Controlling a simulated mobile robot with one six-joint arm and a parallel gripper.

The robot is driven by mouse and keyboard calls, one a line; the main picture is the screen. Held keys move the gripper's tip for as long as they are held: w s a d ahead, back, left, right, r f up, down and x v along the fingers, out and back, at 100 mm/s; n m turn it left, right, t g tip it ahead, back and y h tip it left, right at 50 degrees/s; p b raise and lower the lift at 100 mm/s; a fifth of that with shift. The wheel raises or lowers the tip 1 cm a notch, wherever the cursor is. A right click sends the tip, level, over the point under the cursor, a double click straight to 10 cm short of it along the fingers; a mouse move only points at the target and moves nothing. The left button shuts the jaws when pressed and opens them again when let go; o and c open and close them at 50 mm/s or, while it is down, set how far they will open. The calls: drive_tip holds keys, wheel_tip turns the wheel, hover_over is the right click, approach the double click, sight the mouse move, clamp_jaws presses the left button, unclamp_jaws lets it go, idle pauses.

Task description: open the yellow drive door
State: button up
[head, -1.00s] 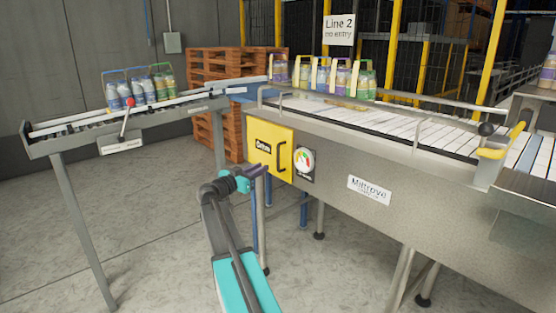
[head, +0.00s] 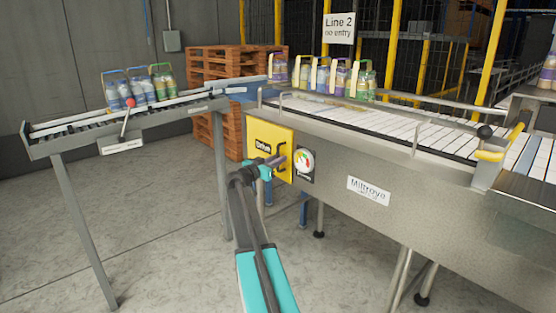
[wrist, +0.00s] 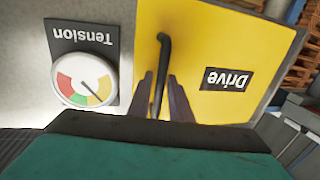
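The yellow drive door (head: 264,131) is shut against the grey side of the conveyor machine, with a black "Drive" label. In the wrist view the door (wrist: 205,40) appears upside down, with its black bar handle (wrist: 163,50) near its left edge. My gripper (wrist: 160,80) has one finger on each side of the lower part of the handle in this view, with yellow showing between the fingers. It looks open, not clamped. In the head view my gripper (head: 278,162) is right at the handle and partly hides it.
A tension gauge (head: 304,162) sits just right of the door; it also shows in the wrist view (wrist: 84,80). A side conveyor (head: 125,117) on grey legs stands at the left, with wooden pallets (head: 215,75) behind. The floor in front is clear.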

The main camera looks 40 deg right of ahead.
drive_tip(key=shift+d, duration=0.1)
drive_tip(key=shift+c, duration=0.5)
clamp_jaws()
drive_tip(key=shift+g+b, duration=0.3)
